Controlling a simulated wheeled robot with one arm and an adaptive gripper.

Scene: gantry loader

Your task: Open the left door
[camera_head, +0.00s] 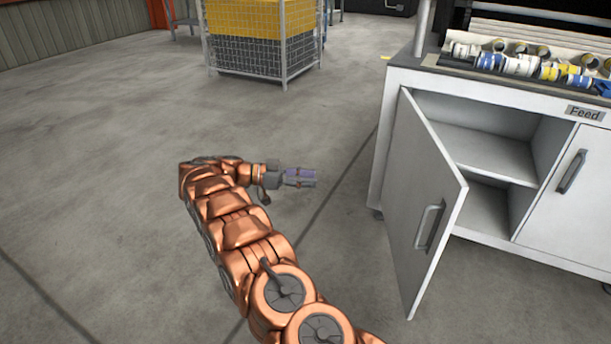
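The left door (420,205) of the white cabinet stands swung outward, well away from its opening. It hinges on its left edge, and its grey bar handle (429,228) is near its free edge. Behind it the cabinet's inside shows a shelf (480,152), and the compartments look empty. My gripper (314,178) is to the left of the door, apart from it and over the floor. It points right, towards the door. Two finger parts show with a narrow dark gap between them, and nothing is seen in it. Their small size leaves its opening unclear.
The right door (572,190) is closed, with its own bar handle (572,171). Rolls and bottles (520,66) lie on top of the cabinet, above a "Feed" label (585,113). A mesh cage with yellow contents (262,45) stands at the back. The floor left of my arm is clear.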

